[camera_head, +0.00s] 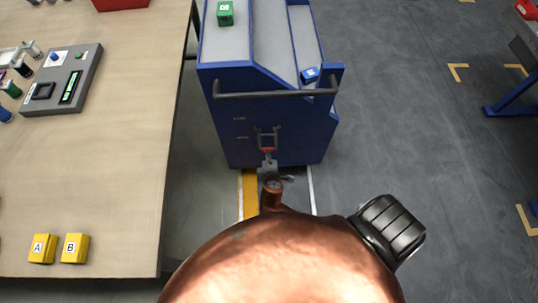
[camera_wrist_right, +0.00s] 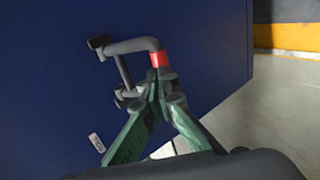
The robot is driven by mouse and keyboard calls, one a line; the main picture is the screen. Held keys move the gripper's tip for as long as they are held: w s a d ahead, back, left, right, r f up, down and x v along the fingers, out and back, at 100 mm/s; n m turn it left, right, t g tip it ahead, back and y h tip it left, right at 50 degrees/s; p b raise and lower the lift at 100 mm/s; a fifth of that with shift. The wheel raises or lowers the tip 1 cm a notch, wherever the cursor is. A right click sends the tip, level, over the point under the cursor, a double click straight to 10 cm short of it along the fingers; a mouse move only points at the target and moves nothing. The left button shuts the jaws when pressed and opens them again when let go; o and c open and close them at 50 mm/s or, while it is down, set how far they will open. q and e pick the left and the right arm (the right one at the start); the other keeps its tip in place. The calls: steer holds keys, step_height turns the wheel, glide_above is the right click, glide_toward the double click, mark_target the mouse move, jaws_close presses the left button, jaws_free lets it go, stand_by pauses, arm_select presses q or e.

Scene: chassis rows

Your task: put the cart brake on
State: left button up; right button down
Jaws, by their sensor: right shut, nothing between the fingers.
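The blue cart (camera_head: 225,140) stands at the upper middle of the head view, beside the table. Its brake is a grey bent lever with a red band (camera_head: 267,149) on the near face. In the wrist view the lever (camera_wrist_right: 135,46) shows larger, with the red band just above the fingertips. My right gripper (camera_head: 268,168) is at the lower end of the lever. Its green fingers (camera_wrist_right: 158,84) are shut with nothing between them, tips close to the red band; I cannot tell whether they touch. My left gripper is out of view.
A wooden table (camera_head: 125,160) on the left bears two yellow blocks (camera_head: 58,248) and a grey device (camera_head: 68,85). A green block (camera_head: 225,13) and a blue block (camera_head: 309,75) lie on the cart.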

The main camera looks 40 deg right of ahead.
steer(key=s+a+f+p+v, duration=0.1)
steer(key=f+p+v, duration=0.1)
steer(key=v, duration=1.1)
steer(key=shift+s+p, duration=0.35)
steer(key=shift+p, duration=0.5)
steer(key=shift+a, duration=0.15)
steer(key=s+d+f+m+g+y, duration=0.15)
steer(key=s+f, duration=0.25)
steer(key=f, duration=0.5)
steer(key=s+f+g+y+p, duration=0.1)
steer(key=s+f+g, duration=0.1)
steer(key=s+f, duration=0.45)
steer(key=s+d+f+m+g+y, duration=0.1)
steer(key=s+f+g, duration=0.1)
steer(key=f, duration=0.8)
steer(key=s+d+f+m+g, duration=0.1)
steer(key=s+d+f+m, duration=0.1)
steer(key=s+f, duration=0.3)
steer(key=s+d+f+m+g+y, duration=0.1)
steer(key=s+f, duration=0.4)
steer(key=s, duration=0.9)
steer(key=s+d+f+m+g+y+p, duration=0.1)
steer(key=s+f+m, duration=0.4)
steer(key=s, duration=0.5)
steer(key=d+g, duration=0.1)
steer(key=d, duration=0.1)
steer(key=shift+d, duration=0.35)
